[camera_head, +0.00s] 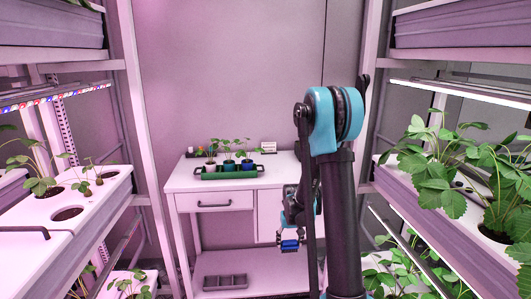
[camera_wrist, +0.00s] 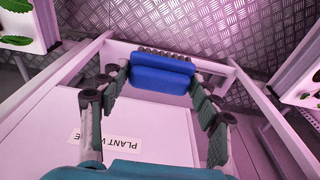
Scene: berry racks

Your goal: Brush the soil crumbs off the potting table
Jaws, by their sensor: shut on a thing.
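The potting table (camera_head: 180,181) is white, with a drawer and a lower shelf, against the back wall in the head view. My gripper (camera_head: 290,236) hangs in front of its right part, pointing down, below the tabletop's level in the picture. It is shut on a blue brush (camera_head: 290,246). In the wrist view the brush (camera_wrist: 162,72) lies between the two fingers of my gripper (camera_wrist: 163,82), with dark bristles along its far edge. I cannot make out soil crumbs in either view. My arm hides the table's right end.
A green tray (camera_head: 229,174) with several potted seedlings stands on the tabletop beside a small white card (camera_head: 268,147). A grey divided tray (camera_head: 225,282) lies on the lower shelf. Planted racks line the left (camera_head: 92,208) and right (camera_head: 455,225). Metal floor shows around the table.

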